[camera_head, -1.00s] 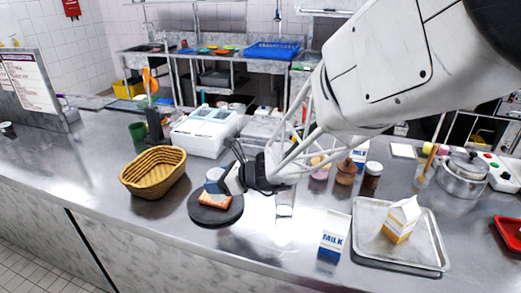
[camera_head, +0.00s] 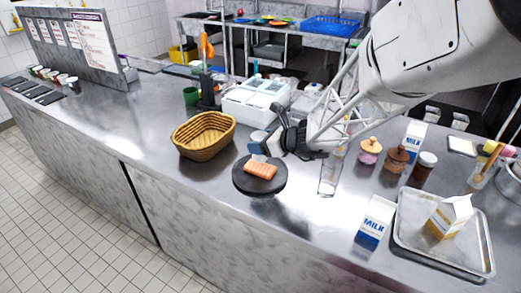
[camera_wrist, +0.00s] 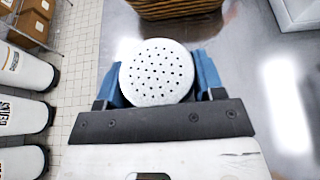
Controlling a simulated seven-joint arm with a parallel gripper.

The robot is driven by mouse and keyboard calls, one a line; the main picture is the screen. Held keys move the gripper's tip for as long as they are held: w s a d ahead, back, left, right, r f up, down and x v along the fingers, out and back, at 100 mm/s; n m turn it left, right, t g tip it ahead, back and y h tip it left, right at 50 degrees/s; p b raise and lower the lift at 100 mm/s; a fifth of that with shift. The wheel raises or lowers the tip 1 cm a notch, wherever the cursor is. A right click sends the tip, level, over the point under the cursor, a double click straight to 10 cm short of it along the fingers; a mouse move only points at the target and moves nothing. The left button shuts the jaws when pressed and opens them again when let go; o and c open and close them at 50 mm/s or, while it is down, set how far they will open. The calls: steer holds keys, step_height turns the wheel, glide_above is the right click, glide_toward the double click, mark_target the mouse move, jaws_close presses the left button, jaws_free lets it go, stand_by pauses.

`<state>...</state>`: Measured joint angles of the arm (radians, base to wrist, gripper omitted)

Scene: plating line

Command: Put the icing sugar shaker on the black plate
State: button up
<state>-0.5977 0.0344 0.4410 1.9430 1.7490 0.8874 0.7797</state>
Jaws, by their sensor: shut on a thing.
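The black plate (camera_head: 242,181) is a round dark disc on the steel counter in the head view. A salmon-orange slab (camera_head: 262,170) lies on it. My gripper (camera_head: 258,146) is at the plate's back edge, behind the slab. In the wrist view its blue fingers (camera_wrist: 158,82) are shut on the icing sugar shaker (camera_wrist: 157,72), whose round white top with small dark holes faces the camera. In the head view only a small pale part of the shaker (camera_head: 258,158) shows below the fingers. I cannot tell whether its base touches the plate.
A wicker basket (camera_head: 204,136) stands left of the plate. A clear glass (camera_head: 329,178) stands close on the right. A milk carton (camera_head: 374,224) and a metal tray (camera_head: 410,235) with another carton are farther right. The counter in front of the plate is clear.

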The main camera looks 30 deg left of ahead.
steer(key=shift+f, duration=1.5)
steer(key=shift+f, duration=0.15)
steer(key=o, duration=1)
steer(key=shift+d+r, duration=0.15)
steer(key=shift+r, duration=0.05)
steer(key=shift+d+r, duration=0.3)
steer(key=shift+d, duration=0.3)
steer(key=shift+v, duration=5.25)
